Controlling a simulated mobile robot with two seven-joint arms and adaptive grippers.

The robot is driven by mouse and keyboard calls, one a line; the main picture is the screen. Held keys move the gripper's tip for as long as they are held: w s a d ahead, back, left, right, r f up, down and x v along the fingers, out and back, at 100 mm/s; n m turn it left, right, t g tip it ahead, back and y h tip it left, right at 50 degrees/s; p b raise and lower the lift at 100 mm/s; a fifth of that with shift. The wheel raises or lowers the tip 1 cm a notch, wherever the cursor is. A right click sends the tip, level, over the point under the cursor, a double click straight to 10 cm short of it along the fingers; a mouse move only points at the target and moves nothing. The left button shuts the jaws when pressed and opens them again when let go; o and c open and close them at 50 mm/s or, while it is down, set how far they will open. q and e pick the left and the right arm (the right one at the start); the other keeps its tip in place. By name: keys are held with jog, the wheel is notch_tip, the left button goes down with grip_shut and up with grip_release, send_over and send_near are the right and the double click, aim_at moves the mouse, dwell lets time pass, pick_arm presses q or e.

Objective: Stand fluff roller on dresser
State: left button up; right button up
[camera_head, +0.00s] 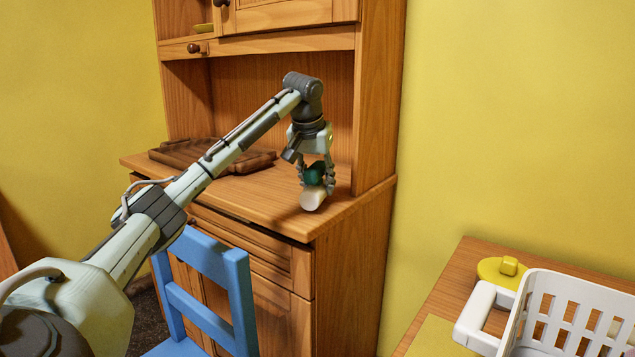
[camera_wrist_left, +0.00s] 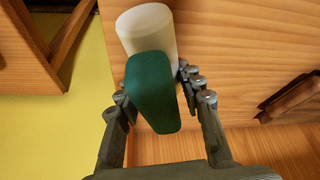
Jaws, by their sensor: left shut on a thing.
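The fluff roller has a green handle (camera_head: 314,175) and a white roller head (camera_head: 312,199). My left gripper (camera_head: 317,181) is shut on the green handle, just above the right part of the wooden dresser top (camera_head: 262,199). The white head points down and toward the front; I cannot tell whether it touches the dresser top. In the left wrist view the roller (camera_wrist_left: 149,75) lies between the two fingers of the gripper (camera_wrist_left: 158,100), white head at the far end. My right gripper is not in view.
A dark wooden tray (camera_head: 190,152) lies on the dresser top to the left. The hutch's side panel (camera_head: 375,100) rises close to my gripper. A blue chair (camera_head: 205,290) stands in front. A table at lower right holds a white basket (camera_head: 570,310) and a yellow lidded thing (camera_head: 503,270).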

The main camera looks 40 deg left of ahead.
aim_at(315, 166)
pick_arm(q)
jog(key=shift+f, duration=0.4)
dwell(0.5)
jog(key=o, duration=1.3)
jog(key=shift+p+v, duration=0.5)
jog(key=shift+v, duration=3.5)
jog(key=shift+d, duration=0.1)
jog(key=v, duration=1.2)
jog(key=shift+s, duration=0.1)
